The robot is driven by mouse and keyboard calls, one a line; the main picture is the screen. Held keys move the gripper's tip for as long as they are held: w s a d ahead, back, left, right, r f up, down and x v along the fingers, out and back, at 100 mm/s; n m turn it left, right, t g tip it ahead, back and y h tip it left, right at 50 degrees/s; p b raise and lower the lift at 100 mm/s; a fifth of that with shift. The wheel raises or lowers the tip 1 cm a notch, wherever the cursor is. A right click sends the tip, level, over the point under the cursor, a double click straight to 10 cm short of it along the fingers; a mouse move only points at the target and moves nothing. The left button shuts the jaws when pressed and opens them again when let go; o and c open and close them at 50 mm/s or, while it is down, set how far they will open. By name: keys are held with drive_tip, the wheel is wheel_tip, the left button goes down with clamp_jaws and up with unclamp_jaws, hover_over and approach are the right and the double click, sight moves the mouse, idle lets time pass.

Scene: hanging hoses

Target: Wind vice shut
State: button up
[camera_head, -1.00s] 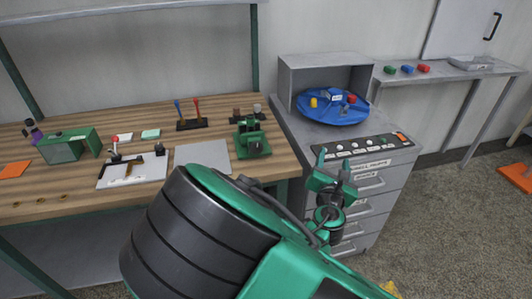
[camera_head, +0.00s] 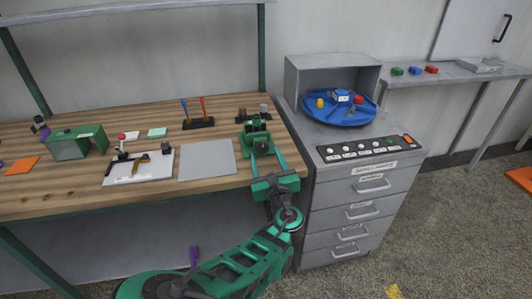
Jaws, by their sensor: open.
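The green vice (camera_head: 254,134) stands on the wooden workbench near its right end. My gripper (camera_head: 266,160) is at the bench's front right edge, just in front of the vice, with its fingers pointing toward it. The gripper is open, and I see nothing between its fingers. The fingertips overlap the lower front of the vice in this view, so I cannot tell whether they touch it. The vice's handle and the gap between its jaws are too small or hidden to make out.
A grey plate (camera_head: 207,160) lies left of the vice. A stand with red and blue levers (camera_head: 198,122) is behind it. A grey drawer cabinet (camera_head: 340,195) stands close to the right, with a blue turntable (camera_head: 338,108) on top. A white board (camera_head: 138,166) lies further left.

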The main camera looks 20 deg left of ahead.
sight(263, 149)
drive_tip(key=shift+x, duration=1.55)
drive_tip(key=c, duration=1)
drive_tip(key=shift+c, duration=0.2)
drive_tip(key=shift+d+m, duration=0.1)
drive_tip(key=shift+m, duration=0.2)
